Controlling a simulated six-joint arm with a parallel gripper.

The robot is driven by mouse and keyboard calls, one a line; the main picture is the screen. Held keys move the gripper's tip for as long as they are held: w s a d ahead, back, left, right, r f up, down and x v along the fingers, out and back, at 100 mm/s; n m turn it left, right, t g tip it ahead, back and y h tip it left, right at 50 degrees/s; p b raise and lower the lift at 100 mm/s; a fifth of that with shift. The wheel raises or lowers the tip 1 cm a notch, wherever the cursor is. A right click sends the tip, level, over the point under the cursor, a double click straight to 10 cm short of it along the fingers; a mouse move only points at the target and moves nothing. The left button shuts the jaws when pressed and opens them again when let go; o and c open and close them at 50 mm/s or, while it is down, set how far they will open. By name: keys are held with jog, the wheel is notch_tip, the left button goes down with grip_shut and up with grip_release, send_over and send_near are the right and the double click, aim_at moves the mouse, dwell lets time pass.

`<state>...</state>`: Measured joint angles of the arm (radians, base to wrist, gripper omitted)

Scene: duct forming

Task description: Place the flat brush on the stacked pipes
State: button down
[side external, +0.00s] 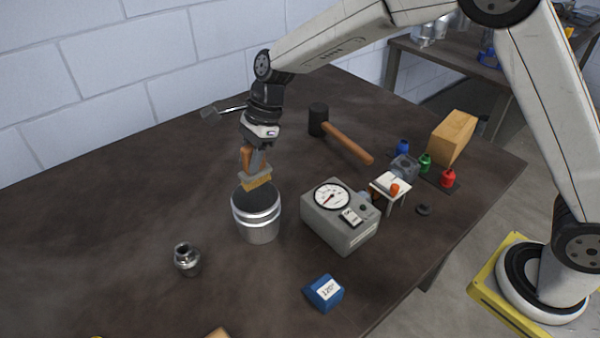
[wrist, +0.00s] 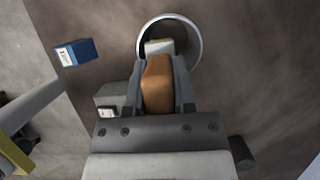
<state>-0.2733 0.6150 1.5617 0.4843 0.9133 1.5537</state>
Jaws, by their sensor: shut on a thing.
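My gripper (side external: 256,158) is shut on the flat brush's brown handle and holds it bristles down. The flat brush (side external: 257,178) has a wooden handle, a grey metal ferrule and tan bristles. The stacked pipes (side external: 257,218) stand upright as a shiny metal cylinder with a dark open top. The bristles are over the pipes' upper rim; I cannot tell whether they touch. In the wrist view the brush handle (wrist: 158,86) sits between the fingers, and its ferrule overlaps the lower part of the round pipe rim (wrist: 199,42).
A grey gauge box (side external: 340,222) stands right of the pipes. A blue block (side external: 323,292) lies in front, and a small metal fitting (side external: 187,259) is front left. A mallet (side external: 345,140) lies behind.

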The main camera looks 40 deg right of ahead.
jog(key=shift+w+a+f, duration=0.1)
jog(key=shift+w+f, duration=0.1)
jog(key=shift+f, duration=0.05)
jog(key=shift+w+f, duration=0.25)
jog(key=shift+f, duration=1.6)
jog(key=shift+f, duration=0.1)
jog(key=shift+c, duration=2.2)
grip_release()
jog(key=v, duration=1.2)
